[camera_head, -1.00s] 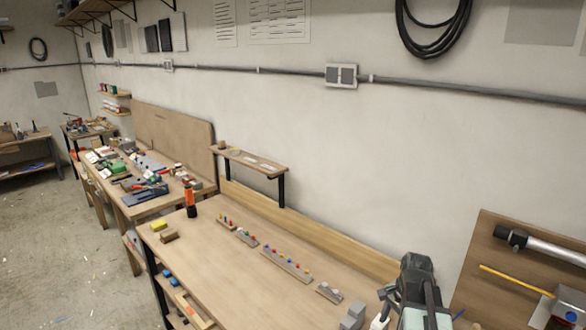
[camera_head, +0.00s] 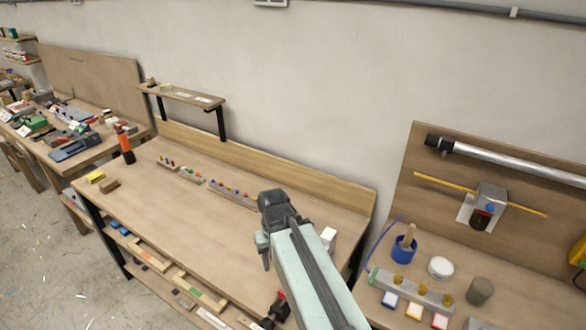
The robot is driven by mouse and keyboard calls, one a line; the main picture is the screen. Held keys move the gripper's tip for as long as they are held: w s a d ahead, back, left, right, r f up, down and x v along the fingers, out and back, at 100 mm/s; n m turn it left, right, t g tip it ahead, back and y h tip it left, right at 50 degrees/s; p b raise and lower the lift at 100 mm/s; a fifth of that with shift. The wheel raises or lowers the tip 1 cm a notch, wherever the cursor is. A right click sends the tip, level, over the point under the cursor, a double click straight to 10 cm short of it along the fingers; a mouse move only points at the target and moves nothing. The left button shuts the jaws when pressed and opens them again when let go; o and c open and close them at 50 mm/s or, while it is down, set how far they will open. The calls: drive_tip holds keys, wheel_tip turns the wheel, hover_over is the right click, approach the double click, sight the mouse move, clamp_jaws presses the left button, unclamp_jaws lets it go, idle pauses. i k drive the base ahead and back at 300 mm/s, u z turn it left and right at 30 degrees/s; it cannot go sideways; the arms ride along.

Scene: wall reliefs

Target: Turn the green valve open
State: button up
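I cannot make out a green valve for certain in the head view. On the right-hand bench stands a grey bar (camera_head: 420,292) with several brass-coloured knobs on top and a small green part (camera_head: 374,274) at its left end. Coloured square tiles lie in front of it. My gripper (camera_head: 268,228) is the dark end of my pale green arm, above the middle bench and left of that bar. It touches nothing that I can see. Whether its fingers are open or shut cannot be told from this angle.
The right backboard (camera_head: 420,150) carries a metal tube (camera_head: 510,162) and a grey box (camera_head: 490,197) on a yellow rod. A blue cup (camera_head: 404,249), a white round lid (camera_head: 440,267) and a grey cylinder (camera_head: 479,291) stand nearby. The middle bench top (camera_head: 150,195) is largely clear.

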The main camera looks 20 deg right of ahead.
sight(375, 273)
drive_tip(key=k, duration=0.5)
drive_tip(key=z, duration=0.6)
drive_tip(key=k, duration=1.1)
drive_tip(key=u, duration=0.85)
drive_tip(key=i, duration=1)
drive_tip(key=z, duration=0.05)
